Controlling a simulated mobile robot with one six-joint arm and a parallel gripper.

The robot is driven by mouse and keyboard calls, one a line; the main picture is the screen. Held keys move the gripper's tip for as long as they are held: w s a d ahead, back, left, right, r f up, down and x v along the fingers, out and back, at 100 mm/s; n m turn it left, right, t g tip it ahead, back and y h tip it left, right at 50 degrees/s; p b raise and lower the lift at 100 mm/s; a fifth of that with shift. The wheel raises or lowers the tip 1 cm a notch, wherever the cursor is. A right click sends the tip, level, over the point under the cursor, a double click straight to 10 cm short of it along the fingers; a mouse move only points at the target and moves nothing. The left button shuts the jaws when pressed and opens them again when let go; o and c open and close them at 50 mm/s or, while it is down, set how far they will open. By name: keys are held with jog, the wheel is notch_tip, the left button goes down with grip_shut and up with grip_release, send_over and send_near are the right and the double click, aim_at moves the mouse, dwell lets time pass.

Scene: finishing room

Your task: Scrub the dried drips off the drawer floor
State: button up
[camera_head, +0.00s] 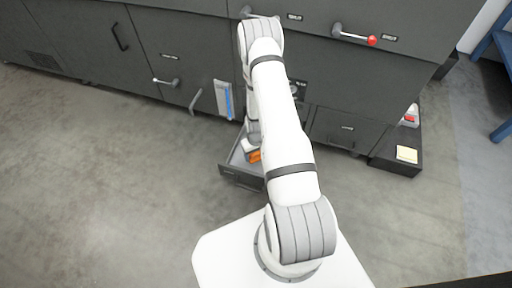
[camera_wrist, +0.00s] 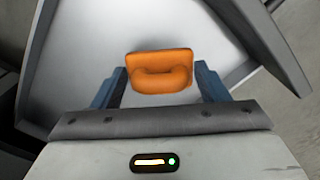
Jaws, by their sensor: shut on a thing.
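My gripper (camera_wrist: 160,90) is shut on an orange scrubber (camera_wrist: 160,58), with one blue finger on each side of it. The scrubber is a block with a rounded, handle-like bulge. A small part of it shows in the head view (camera_head: 254,156), low in the open drawer (camera_head: 242,177). The wrist view looks down into the drawer (camera_wrist: 90,60), over its pale, smooth floor. I cannot tell whether the scrubber touches the floor. No drips show on the visible floor; my arm, the gripper and the scrubber hide part of it.
Dark grey cabinets (camera_head: 200,45) with lever handles stand behind the drawer. A red-tipped handle (camera_head: 371,41) sticks out at the upper right. A low black ledge (camera_head: 396,165) at right holds a cream block (camera_head: 407,154). The concrete floor (camera_head: 110,180) left of the drawer is clear.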

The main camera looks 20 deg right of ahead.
jog(key=shift+r+p, duration=0.75)
jog(key=shift+r, duration=0.75)
